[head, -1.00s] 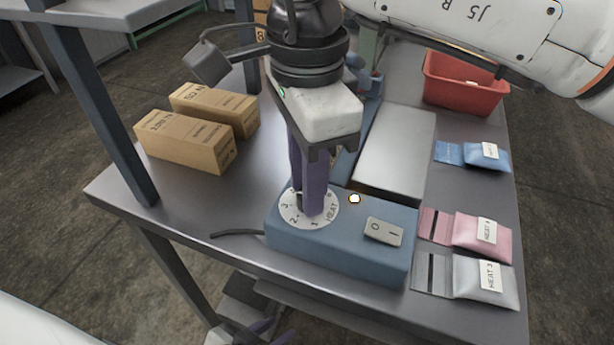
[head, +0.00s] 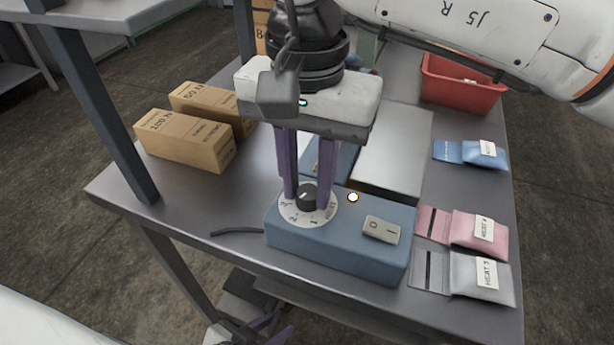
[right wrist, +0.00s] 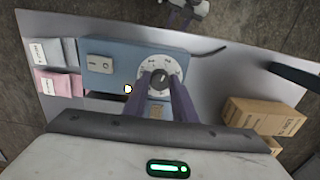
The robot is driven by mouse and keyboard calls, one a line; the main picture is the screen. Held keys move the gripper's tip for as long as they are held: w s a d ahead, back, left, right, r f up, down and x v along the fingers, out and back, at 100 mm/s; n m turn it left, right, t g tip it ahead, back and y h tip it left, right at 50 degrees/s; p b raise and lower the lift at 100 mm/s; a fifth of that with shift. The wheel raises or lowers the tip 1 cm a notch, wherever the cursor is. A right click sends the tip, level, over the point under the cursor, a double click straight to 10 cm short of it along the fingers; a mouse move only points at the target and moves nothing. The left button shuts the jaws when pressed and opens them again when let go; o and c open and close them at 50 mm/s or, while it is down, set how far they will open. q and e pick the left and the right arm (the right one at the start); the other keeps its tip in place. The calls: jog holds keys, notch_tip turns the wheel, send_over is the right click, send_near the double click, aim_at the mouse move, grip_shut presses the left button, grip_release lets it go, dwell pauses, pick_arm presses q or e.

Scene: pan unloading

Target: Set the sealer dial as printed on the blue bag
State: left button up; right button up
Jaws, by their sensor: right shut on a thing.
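The blue sealer (head: 340,240) sits at the table's front edge. Its round white dial (head: 291,213) has printed numbers and HEAT, with a black knob (head: 307,196) in the middle. My right gripper (head: 306,199) points down, its purple fingers shut on opposite sides of the knob; the right wrist view shows the knob (right wrist: 159,79) between them. I cannot tell which number the knob points to. The blue bag (head: 484,154) lies at the table's right; its white label (head: 488,148) is too small to read. My left gripper (head: 268,327) is low, below the table edge, open and empty.
A pink bag (head: 465,236) and a grey bag (head: 460,286) with HEAT labels lie right of the sealer, which has a rocker switch (head: 381,229). Two cardboard boxes (head: 180,142) stand left, a red bin (head: 455,90) at the back right. A dark post (head: 110,110) rises at left.

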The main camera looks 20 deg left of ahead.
aim_at(308, 193)
jog(key=shift+r+n, duration=0.1)
jog(key=shift+n, duration=0.4)
jog(key=o, duration=1)
jog(key=shift+o, duration=0.2)
notch_tip(308, 193, up, 10)
jog(key=shift+p, duration=0.35)
jog(key=shift+r, duration=0.1)
